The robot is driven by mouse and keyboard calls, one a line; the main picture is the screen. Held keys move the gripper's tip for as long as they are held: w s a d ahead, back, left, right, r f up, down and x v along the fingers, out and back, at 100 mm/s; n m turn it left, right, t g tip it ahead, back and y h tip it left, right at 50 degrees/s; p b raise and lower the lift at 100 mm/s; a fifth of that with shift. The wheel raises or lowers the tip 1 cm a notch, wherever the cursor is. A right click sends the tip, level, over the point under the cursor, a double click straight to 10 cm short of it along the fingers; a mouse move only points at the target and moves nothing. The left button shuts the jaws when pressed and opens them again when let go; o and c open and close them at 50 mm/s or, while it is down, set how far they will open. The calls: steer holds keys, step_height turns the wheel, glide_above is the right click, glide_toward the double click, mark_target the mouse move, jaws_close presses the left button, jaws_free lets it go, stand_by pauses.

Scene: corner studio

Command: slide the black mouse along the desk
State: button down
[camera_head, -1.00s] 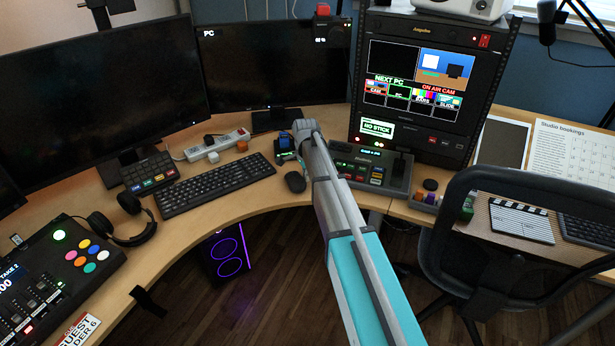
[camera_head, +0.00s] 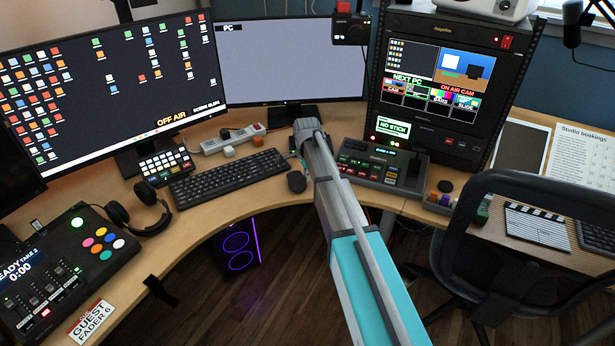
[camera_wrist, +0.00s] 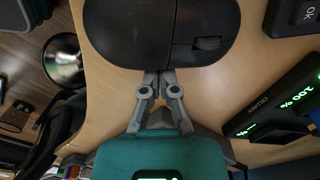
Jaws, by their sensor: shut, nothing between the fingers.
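The black mouse (camera_head: 297,182) lies on the wooden desk (camera_head: 215,216), just right of the keyboard's right end and near the desk's curved front edge. In the wrist view the mouse (camera_wrist: 150,30) fills the top, with its scroll wheel to the right. My gripper (camera_wrist: 158,77) is shut with nothing between its fingers. Its fingertips are at the mouse's lower side, touching or very nearly so. In the head view my arm hides the fingertips.
The black keyboard (camera_head: 229,178) lies left of the mouse. A switcher console (camera_head: 372,168) stands to the right, past my arm. A power strip (camera_head: 232,138) is behind the keyboard. In the wrist view a device with a green display (camera_wrist: 285,102) stands to the right.

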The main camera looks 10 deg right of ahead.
step_height(320, 180, up, 10)
steer(key=p, duration=0.9)
steer(key=shift+f, duration=0.15)
steer(key=shift+s, duration=0.1)
stand_by(0.4)
steer(key=s+d+r+n+p, duration=0.1)
steer(key=s+n, duration=0.4)
steer(key=s, duration=0.4)
steer(key=s+d+r+n+p, duration=0.2)
steer(key=s+n, duration=0.3)
steer(key=s, duration=0.4)
steer(key=s+d+r+n+p, duration=0.2)
steer(key=s+n, duration=0.3)
steer(key=s, duration=0.4)
steer(key=shift+s, duration=0.35)
